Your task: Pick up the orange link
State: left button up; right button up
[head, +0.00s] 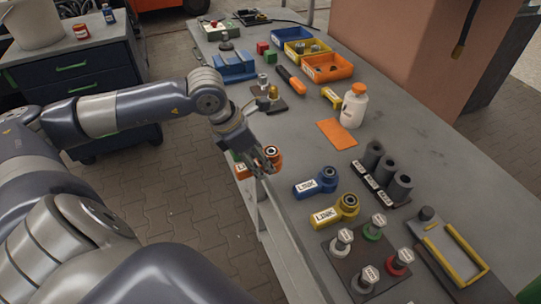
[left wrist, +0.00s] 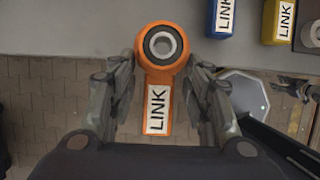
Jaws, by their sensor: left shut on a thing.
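The orange link (left wrist: 160,85) has a ring end with a dark bearing and a bar with a white LINK label. My left gripper (left wrist: 161,68) is shut on it, one finger on each side near the ring. In the head view the orange link (head: 274,153) shows at the table's left edge, partly hidden by my left gripper (head: 266,165), its bar reaching out past the edge. I cannot tell if it touches the tabletop. A blue link (head: 317,182) and a yellow link (head: 336,211) lie on the table to its right. My right gripper is not in view.
A plate with several capped studs (head: 342,241), grey cylinders (head: 385,170) and a yellow-edged tray (head: 455,252) stand to the right. A white bottle (head: 354,106), an orange mat (head: 337,133) and bins (head: 328,68) lie farther back. The tabletop between link and mat is clear.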

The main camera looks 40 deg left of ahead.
aim_at(247, 168)
pick_arm(q)
jog(key=shift+s+a+r+b, duration=0.1)
jog(key=shift+s+a+b, duration=0.2)
jog(key=shift+s, duration=0.2)
jog(key=shift+s+a+r+b, duration=0.15)
jog(key=shift+s+b, duration=0.1)
jog(key=shift+s, duration=0.3)
jog(key=shift+s+a+f+b, duration=0.1)
jog(key=shift+s+a+b, duration=0.2)
jog(key=shift+s, duration=0.2)
jog(key=shift+s+r, duration=0.1)
